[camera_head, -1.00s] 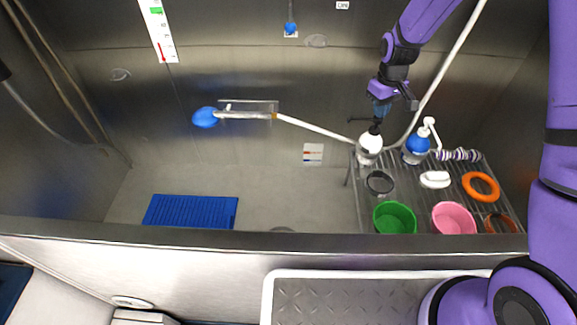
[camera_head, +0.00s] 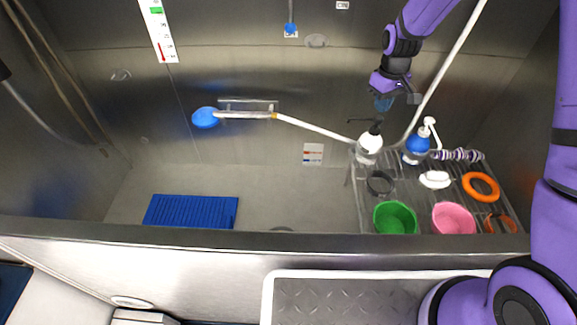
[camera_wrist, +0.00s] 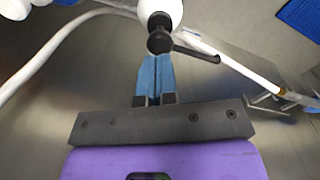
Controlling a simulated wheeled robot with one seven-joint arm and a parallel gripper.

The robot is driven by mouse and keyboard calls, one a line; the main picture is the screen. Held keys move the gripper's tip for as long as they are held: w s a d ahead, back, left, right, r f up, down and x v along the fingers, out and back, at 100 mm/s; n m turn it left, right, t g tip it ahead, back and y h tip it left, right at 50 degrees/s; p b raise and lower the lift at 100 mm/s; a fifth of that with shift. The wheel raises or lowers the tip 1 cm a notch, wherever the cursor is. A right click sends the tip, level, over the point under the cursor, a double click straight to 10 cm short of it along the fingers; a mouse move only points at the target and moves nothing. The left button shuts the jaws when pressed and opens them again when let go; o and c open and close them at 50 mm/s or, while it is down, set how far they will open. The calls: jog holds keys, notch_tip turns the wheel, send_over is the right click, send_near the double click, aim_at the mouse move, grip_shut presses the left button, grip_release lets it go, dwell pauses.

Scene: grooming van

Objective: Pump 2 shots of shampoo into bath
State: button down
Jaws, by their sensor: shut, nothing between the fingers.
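A white bottle (camera_head: 369,146) with a black pump top (camera_head: 376,127) stands on the rack at the back left; its label cannot be read. The black pump head and its spout also show in the wrist view (camera_wrist: 161,36). A blue bottle with a white pump (camera_head: 417,146) stands to its right. My gripper (camera_head: 382,104) is shut and empty, just above the black pump. In the wrist view its blue fingertips (camera_wrist: 155,62) are together, close to the pump head; whether they touch it cannot be told. The bath (camera_head: 270,190) is the grey metal tub left of the rack.
The wire rack (camera_head: 408,196) also holds a green bowl (camera_head: 394,218), a pink bowl (camera_head: 453,218), an orange ring (camera_head: 481,186), a white item (camera_head: 434,180) and a striped coil (camera_head: 458,155). A blue mat (camera_head: 190,211) lies in the tub. A white hose (camera_head: 315,129) runs behind.

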notch_tip(320, 180, up, 6)
jog(key=shift+f, duration=0.1)
dwell(0.4)
dwell(0.5)
jog(key=s+d+r+m+t, duration=0.1)
jog(key=s+d+r+m, duration=0.1)
jog(key=s+r, duration=0.7)
jog(key=s+d+r+m+t, duration=0.1)
jog(key=s+d+r+t, duration=0.1)
jog(key=s+r, duration=0.6)
jog(key=s+d+r+m+t, duration=0.1)
jog(key=s+r, duration=0.2)
jog(key=s, duration=0.5)
jog(key=s+d+r+m+t, duration=0.1)
jog(key=s+r, duration=0.3)
jog(key=s, duration=0.5)
jog(key=shift+d+m, duration=0.45)
jog(key=shift+m, duration=0.05)
